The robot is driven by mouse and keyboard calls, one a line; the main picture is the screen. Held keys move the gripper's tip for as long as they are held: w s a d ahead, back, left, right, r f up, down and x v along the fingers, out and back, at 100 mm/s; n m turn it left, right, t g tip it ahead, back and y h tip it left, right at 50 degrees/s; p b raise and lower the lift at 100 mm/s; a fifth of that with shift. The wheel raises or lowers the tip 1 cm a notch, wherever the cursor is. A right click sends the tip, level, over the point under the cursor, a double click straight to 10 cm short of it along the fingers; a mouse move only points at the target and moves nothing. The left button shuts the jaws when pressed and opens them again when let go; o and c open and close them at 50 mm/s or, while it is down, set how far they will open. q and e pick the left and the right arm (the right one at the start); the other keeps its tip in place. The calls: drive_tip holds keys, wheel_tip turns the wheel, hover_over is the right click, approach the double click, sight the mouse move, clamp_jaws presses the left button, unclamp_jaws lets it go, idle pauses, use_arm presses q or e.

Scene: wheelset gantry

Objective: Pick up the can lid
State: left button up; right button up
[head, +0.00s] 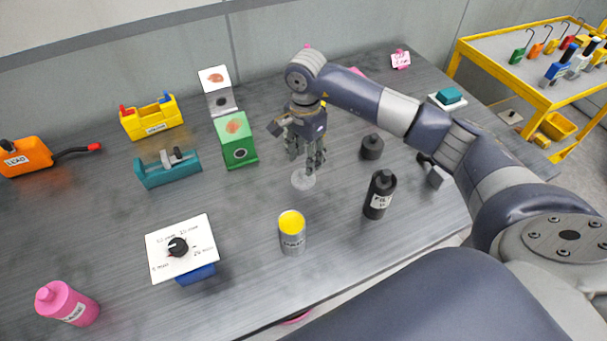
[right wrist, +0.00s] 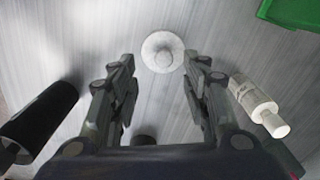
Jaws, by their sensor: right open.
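The can lid (head: 303,179) is a light grey disc with a small raised knob, lying flat on the dark table. It also shows in the right wrist view (right wrist: 162,52), between and just beyond the fingertips. My right gripper (head: 307,163) points down above the lid, open and empty; its two fingers (right wrist: 160,62) stand either side of the lid in the picture. I cannot tell the exact height gap. A grey can (head: 292,243) with a yellow top stands nearer the front edge. My left gripper is not in view.
A black bottle (head: 379,195) and a dark round weight-like object (head: 372,147) stand right of the lid. A green box (head: 236,141) is behind left.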

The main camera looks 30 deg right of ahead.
sight(303, 172)
drive_tip(key=shift+a+f+p, duration=0.15)
drive_tip(key=shift+f+p, duration=0.15)
drive_tip(key=shift+f, duration=0.1)
wheel_tip(303, 172, down, 4)
drive_tip(key=shift+w+a+r+p, duration=0.15)
drive_tip(key=shift+p, duration=0.75)
drive_tip(key=shift+f, duration=0.45)
drive_tip(key=c, duration=1)
